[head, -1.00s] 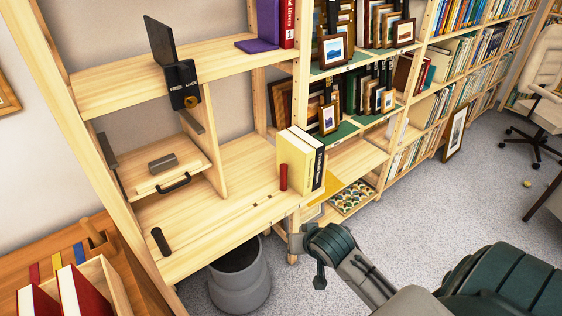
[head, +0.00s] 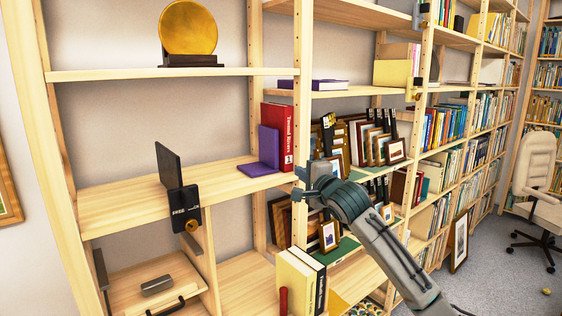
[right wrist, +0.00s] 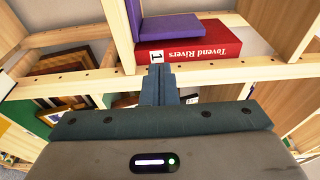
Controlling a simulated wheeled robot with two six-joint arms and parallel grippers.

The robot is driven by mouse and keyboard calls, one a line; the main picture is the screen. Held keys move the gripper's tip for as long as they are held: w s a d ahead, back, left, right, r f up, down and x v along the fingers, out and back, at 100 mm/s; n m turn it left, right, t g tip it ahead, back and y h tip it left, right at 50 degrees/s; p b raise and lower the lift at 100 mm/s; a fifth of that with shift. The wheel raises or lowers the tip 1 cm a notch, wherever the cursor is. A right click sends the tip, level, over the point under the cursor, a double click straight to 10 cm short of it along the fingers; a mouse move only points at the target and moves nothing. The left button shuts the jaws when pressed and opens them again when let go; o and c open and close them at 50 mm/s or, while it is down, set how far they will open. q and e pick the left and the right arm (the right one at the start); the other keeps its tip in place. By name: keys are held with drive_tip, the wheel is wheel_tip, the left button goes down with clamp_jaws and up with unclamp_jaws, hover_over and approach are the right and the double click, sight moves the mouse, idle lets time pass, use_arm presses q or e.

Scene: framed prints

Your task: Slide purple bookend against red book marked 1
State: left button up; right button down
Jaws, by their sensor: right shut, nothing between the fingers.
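The purple bookend (head: 269,148) stands upright on the middle shelf, its flat base (head: 256,169) reaching left along the board. The red book (head: 288,137) stands just to its right, by the shelf post. In the right wrist view the red book (right wrist: 205,50) shows a white label with a 1, with the purple bookend (right wrist: 171,28) beside it. I cannot tell whether the two touch. My right gripper (head: 301,184) is shut and empty, in front of the shelf near the foot of the book; its fingertips show in the right wrist view (right wrist: 158,72). My left gripper is out of view.
A black bookend (head: 168,166) with a black lock box (head: 185,207) is at the left of the same shelf (head: 120,204). Bare board lies between it and the purple bookend. A wooden post (head: 303,90) rises beside the book. Framed prints (head: 396,150) stand to the right.

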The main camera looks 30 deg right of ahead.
sight(276, 158)
drive_tip(key=w+p, duration=0.2)
drive_tip(key=w, duration=0.2)
drive_tip(key=w+d+p, duration=0.1)
drive_tip(key=w+p, duration=0.1)
drive_tip(key=w, duration=0.2)
drive_tip(key=w+p, duration=0.2)
drive_tip(key=w, duration=0.2)
drive_tip(key=shift+w+d, duration=0.3)
drive_tip(key=shift+w, duration=0.05)
drive_tip(key=shift+w, duration=0.1)
